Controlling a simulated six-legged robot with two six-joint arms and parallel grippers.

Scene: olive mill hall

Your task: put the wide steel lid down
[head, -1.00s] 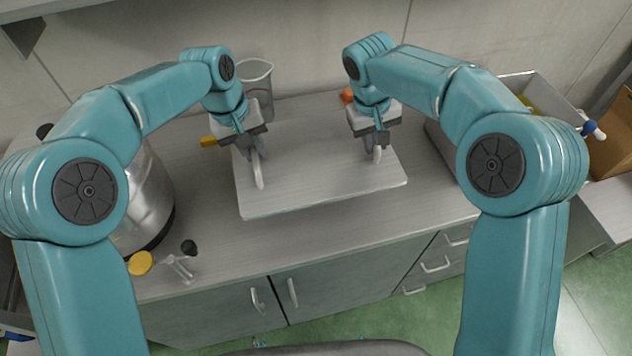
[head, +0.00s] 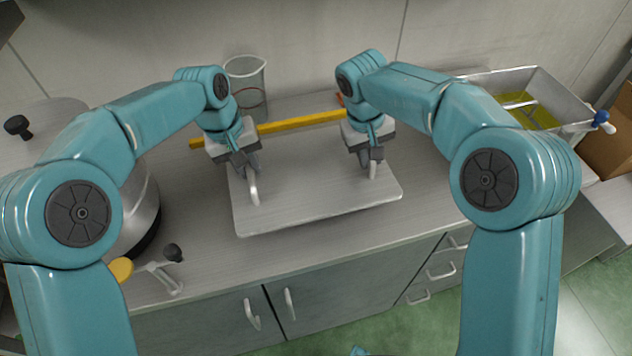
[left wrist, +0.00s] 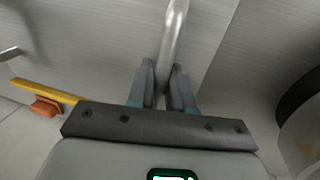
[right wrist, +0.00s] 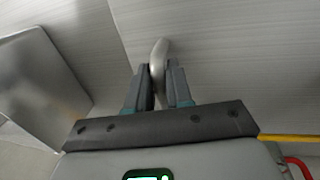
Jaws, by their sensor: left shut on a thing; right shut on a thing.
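The wide steel lid (head: 310,205) is a flat rectangular plate with two upright loop handles, held over the grey counter in the head view. My left gripper (head: 250,170) is shut on its left handle (head: 253,190); the handle shows between the fingers in the left wrist view (left wrist: 172,35). My right gripper (head: 373,160) is shut on the right handle (head: 373,170), which also shows in the right wrist view (right wrist: 158,62). The lid looks roughly level. A dark band lies along its front edge, but I cannot tell whether it touches the counter. My grippers hide part of its back edge.
A yellow bar (head: 300,123) lies behind the lid, with a clear beaker (head: 246,80) at the back. An open steel tank (head: 560,95) holding yellow-green liquid stands at right. A steel drum (head: 145,205) and a tap (head: 160,272) are at left. Bare counter (head: 215,260) shows in front.

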